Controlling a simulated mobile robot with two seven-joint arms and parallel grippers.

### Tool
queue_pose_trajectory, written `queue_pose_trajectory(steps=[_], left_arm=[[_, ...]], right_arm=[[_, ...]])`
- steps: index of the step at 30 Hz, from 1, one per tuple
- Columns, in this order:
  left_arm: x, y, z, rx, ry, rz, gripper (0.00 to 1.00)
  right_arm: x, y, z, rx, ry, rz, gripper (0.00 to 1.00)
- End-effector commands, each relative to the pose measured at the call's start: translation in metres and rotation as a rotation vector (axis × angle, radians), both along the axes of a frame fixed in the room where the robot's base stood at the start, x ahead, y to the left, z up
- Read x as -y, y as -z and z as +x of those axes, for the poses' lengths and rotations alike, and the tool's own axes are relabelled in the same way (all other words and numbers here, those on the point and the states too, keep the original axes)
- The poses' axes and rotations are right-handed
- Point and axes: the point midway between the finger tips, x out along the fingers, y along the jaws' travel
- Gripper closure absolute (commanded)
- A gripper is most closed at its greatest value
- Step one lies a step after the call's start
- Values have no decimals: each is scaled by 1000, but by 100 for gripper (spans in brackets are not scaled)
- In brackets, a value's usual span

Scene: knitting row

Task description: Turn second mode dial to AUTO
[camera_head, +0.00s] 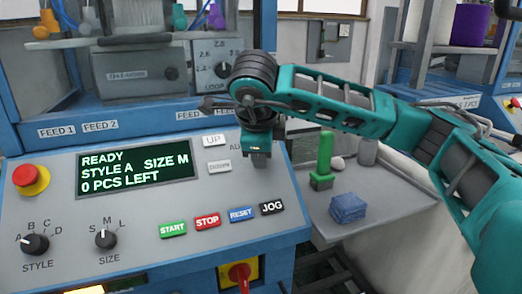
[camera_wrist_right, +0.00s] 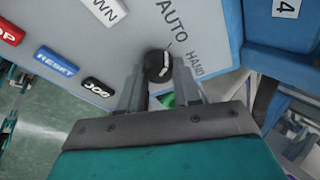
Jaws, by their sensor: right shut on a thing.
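The mode dial (camera_wrist_right: 158,66) is a black round knob with a white pointer line on the sloping grey control panel (camera_head: 130,215). In the right wrist view the AUTO label (camera_wrist_right: 172,20) and the HAND label (camera_wrist_right: 194,64) are printed beside it. The pointer is small, and I cannot tell exactly which label it faces. My right gripper (camera_head: 257,158) reaches down to the panel's upper right; its fingers (camera_wrist_right: 158,78) are shut on the dial, one on each side. In the head view the gripper hides the dial and most of the AUTO label. My left gripper is not in view.
START (camera_head: 173,229), STOP (camera_head: 208,221), RESET (camera_head: 241,214) and JOG (camera_head: 272,208) buttons lie below the gripper. The display (camera_head: 137,172), style dial (camera_head: 36,244) and size dial (camera_head: 106,238) are left. A side table (camera_head: 395,192) holds folded blue cloth (camera_head: 347,208) and a green object (camera_head: 323,162).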

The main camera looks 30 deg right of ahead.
Motion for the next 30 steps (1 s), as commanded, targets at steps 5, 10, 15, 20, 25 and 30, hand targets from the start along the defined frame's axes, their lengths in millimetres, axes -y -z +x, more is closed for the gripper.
queue_pose_trajectory(steps=[5,10,15,20,25,30], left_arm=[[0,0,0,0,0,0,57],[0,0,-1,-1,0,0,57],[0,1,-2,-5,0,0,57],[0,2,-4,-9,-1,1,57],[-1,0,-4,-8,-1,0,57],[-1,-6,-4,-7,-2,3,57]], right_arm=[[-1,0,0,-2,-5,0,64],[-1,0,0,-2,-3,1,47],[0,0,0,-1,-2,0,43],[-1,-2,-1,-1,-1,0,43],[-9,-20,-9,3,-4,1,43],[-22,-55,-25,5,-5,-1,43]])
